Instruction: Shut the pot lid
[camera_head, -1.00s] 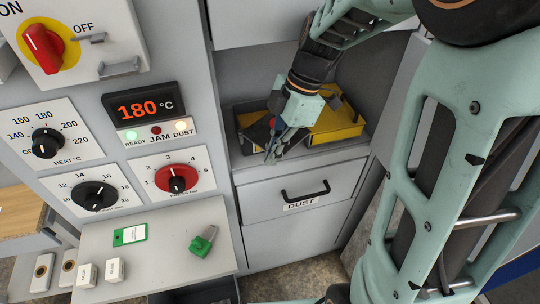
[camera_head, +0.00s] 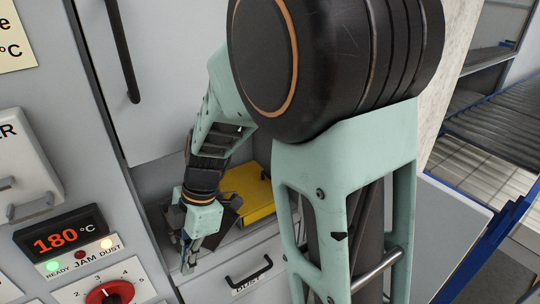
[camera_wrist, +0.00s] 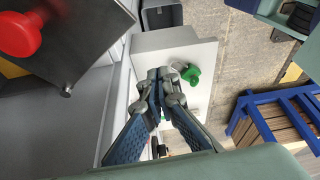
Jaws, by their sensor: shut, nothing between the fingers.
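A dark, flat panel with a round red knob (camera_wrist: 20,35) fills the upper left of the wrist view. It looks like the pot lid, but I cannot tell for sure. In the head view a dark, tilted piece (camera_head: 228,212) shows in the recess just right of my gripper (camera_head: 189,262); its red knob is not visible there. My gripper is shut and empty, fingers pointing down in front of the recess. In the wrist view its fingertips (camera_wrist: 160,76) meet, apart from the dark panel. Whether the lid is open or shut, I cannot tell.
A yellow box (camera_head: 247,190) stands in the recess. Below is a drawer with a black handle (camera_head: 250,271). The control panel with its 180 °C display (camera_head: 60,238) is at left. A green-handled item (camera_wrist: 191,75) lies on a light ledge (camera_wrist: 203,52).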

